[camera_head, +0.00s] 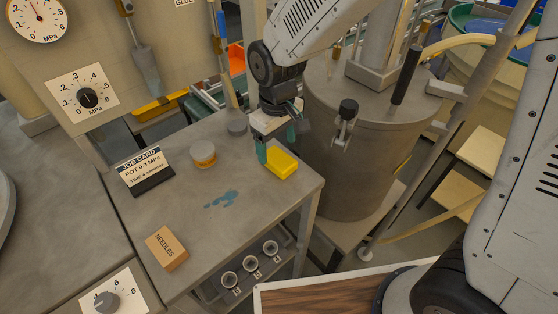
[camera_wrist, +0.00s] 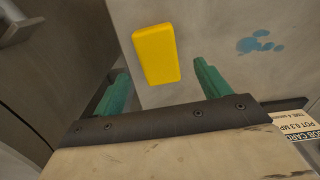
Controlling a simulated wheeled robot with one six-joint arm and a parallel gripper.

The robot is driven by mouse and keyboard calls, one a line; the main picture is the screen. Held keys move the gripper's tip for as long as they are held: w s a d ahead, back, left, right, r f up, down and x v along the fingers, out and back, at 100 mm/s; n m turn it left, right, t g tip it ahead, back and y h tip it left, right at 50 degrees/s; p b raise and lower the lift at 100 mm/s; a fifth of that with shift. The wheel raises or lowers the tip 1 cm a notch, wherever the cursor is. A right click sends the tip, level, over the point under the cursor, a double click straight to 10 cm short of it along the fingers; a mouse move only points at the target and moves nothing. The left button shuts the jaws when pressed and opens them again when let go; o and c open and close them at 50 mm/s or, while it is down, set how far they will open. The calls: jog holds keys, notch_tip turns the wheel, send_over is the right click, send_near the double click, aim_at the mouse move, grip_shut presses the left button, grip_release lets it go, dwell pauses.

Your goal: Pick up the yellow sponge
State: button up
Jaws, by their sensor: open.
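The yellow sponge (camera_head: 281,163) lies on the grey table (camera_head: 205,240) near its right edge. My gripper (camera_head: 277,144) is above and just behind the sponge, pointing down, with green fingertips. In the wrist view the sponge (camera_wrist: 156,53) shows beyond and between the two spread green fingers (camera_wrist: 163,88). The gripper is open and nothing is between its fingers. The exact height of the fingertips over the table is hard to tell.
A blue spill (camera_head: 222,199) is on the table in front of the sponge. A job card (camera_head: 142,169), a round tin (camera_head: 203,153) and a needles box (camera_head: 166,248) stand to the left. A large metal pot (camera_head: 365,150) stands close on the right.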

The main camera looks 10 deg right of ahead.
aim_at(279, 158)
notch_tip(279, 158, down, 5)
jog(key=shift+s+d+r, duration=0.1)
jog(key=shift+d+r, duration=0.05)
jog(key=c, duration=1)
jog(key=shift+r, duration=0.2)
